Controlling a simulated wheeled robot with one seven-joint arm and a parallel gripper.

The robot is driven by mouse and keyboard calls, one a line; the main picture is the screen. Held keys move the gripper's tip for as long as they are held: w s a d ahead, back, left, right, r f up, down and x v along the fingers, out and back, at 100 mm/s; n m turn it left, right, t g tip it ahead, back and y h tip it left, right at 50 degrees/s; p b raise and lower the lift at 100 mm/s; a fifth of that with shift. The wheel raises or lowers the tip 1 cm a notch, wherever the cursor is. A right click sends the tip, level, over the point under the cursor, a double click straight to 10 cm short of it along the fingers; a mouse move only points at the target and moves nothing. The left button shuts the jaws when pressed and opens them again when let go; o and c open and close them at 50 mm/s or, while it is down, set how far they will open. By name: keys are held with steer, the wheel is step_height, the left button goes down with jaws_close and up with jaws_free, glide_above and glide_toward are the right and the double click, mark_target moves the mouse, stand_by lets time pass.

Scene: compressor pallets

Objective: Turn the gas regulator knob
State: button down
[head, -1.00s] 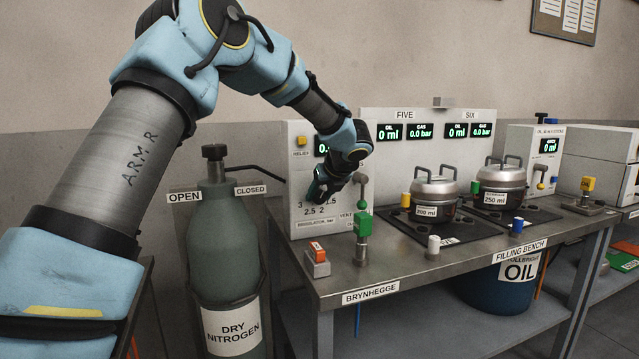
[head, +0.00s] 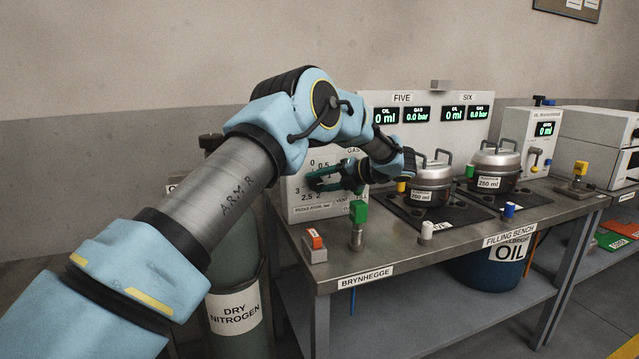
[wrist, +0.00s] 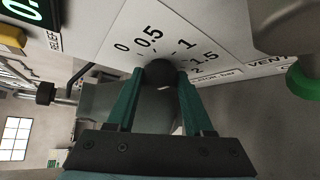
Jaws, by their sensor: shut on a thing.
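The regulator knob is a dark round knob (wrist: 160,72) on a white panel (head: 300,212) with a printed scale, 0 to 3. In the wrist view it sits between the tips of my green fingers, with 0, 0.5, 1, 1.5 and 2 printed around it. My gripper (wrist: 160,82) is shut on the knob. In the head view my gripper (head: 318,180) lies roughly sideways across the dial, coming from the right, and largely hides the knob. I cannot read where the knob points.
A green-handled valve (head: 358,212) and a red-topped block (head: 315,240) stand on the bench in front of the panel. Two pots (head: 432,183) (head: 494,165) stand to the right. The nitrogen cylinder (head: 232,272) is at left, partly behind my arm.

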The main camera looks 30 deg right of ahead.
steer(key=m+t+y+b, duration=0.2)
steer(key=b, duration=0.1)
steer(key=shift+d+f+m+y, duration=0.1)
steer(key=shift+f+m+y, duration=0.3)
steer(key=shift+r+m+t+y+b, duration=0.1)
steer(key=shift+m+t+y+b, duration=0.4)
steer(key=shift+m+b, duration=0.3)
steer(key=shift+c, duration=1.5)
jaws_free()
steer(key=b+v, duration=0.3)
steer(key=v, duration=0.7)
steer(key=shift+s+d, duration=0.2)
steer(key=shift+s, duration=0.1)
